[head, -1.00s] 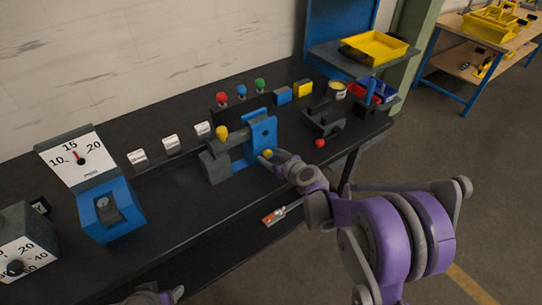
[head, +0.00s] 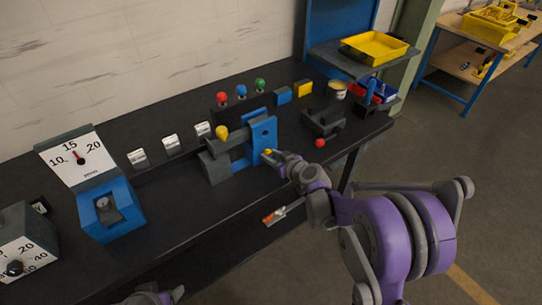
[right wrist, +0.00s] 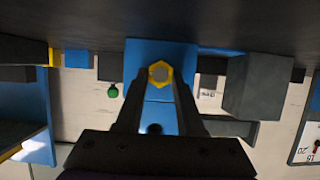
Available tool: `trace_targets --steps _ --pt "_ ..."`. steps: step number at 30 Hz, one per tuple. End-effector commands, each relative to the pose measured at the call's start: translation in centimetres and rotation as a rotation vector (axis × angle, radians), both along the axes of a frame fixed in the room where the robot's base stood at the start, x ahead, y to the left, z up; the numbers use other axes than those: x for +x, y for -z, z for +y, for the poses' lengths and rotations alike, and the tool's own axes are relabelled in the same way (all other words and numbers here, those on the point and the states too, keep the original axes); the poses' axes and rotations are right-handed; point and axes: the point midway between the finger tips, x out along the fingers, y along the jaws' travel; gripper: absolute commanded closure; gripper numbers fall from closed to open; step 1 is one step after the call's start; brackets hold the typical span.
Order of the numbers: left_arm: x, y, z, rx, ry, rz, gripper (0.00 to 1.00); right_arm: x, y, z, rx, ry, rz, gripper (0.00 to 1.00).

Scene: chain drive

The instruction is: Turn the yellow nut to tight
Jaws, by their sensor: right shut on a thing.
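The yellow nut (head: 268,152) sits at the front of the blue upright plate (head: 264,130) of the fixture on the bench. In the right wrist view the nut (right wrist: 160,74) is a yellow hexagon around a grey round end, in front of the blue plate (right wrist: 140,55). My right gripper (head: 272,157) is shut on the nut, with one finger on each side of it. My left gripper (head: 165,293) shows only in part at the bottom edge, and its fingers are too cut off to read.
A dial gauge on a blue stand (head: 110,212) is at left. A yellow-knobbed lever (head: 222,133) stands just left of the plate. A dark clamp block with a red knob (head: 320,143) is to the right. Red, blue and green knobs stand behind.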

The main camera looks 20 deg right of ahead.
Motion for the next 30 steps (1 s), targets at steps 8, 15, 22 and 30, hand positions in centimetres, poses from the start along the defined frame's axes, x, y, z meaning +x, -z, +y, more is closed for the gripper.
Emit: trace_targets --steps 8,15,22,30 --pt "-0.1 0.5 0.0 0.0 0.0 0.002 0.29 0.1 0.1 -0.3 0.202 0.001 0.073 1.0" --pt "-0.4 1.4 0.0 0.0 0.0 0.007 0.29 0.2 0.3 -0.6 0.417 0.001 0.151 1.0" --pt "-0.6 2.6 0.0 0.0 0.0 0.012 0.29 0.2 0.5 -0.7 0.623 0.001 0.226 1.0" --pt "-1.0 4.4 0.0 0.0 0.0 0.019 0.29 0.3 0.8 -0.9 0.864 0.001 0.315 1.0"
